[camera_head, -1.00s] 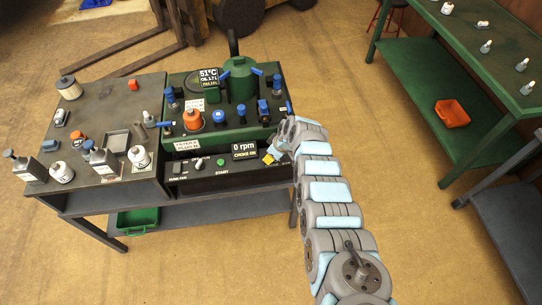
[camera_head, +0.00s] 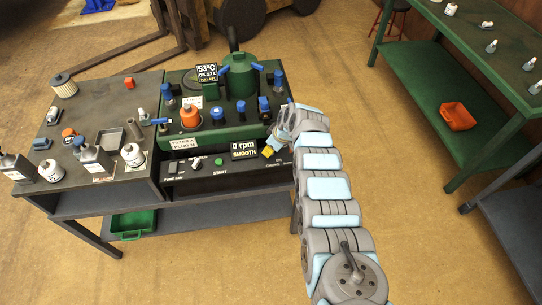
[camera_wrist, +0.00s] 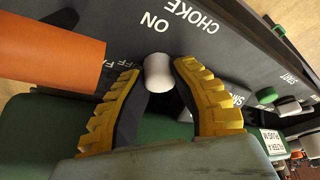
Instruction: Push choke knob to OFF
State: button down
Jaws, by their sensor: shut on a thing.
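The choke knob (camera_wrist: 158,72) is a white round-ended knob on the dark control panel (camera_wrist: 235,45), below the printed words CHOKE and ON in the wrist view. It sits between the tips of my gripper (camera_wrist: 157,84), which is shut on it with its yellow, dark-padded fingers on either side. The OFF lettering is partly hidden by the left finger. In the head view my gripper (camera_head: 271,149) is at the right end of the panel, beside the small display (camera_head: 243,149) reading 0 rpm SMOOTH. The knob is hidden there.
A large orange cylinder (camera_wrist: 50,50) is close on the left in the wrist view. A smaller white knob (camera_wrist: 266,95) and a green button (camera_wrist: 265,21) are to the right. Several bottles stand on the side table (camera_head: 110,105).

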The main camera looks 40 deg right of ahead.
jog(key=shift+f+b, duration=0.25)
jog(key=shift+b, duration=0.2)
jog(key=c, duration=0.8)
grip_release()
jog(key=shift+w+d+r, duration=0.1)
jog(key=shift+w+r, duration=0.05)
jog(key=shift+w, duration=0.05)
jog(key=shift+s+r+p, duration=0.15)
jog(key=shift+s+p, duration=0.05)
jog(key=shift+p, duration=0.4)
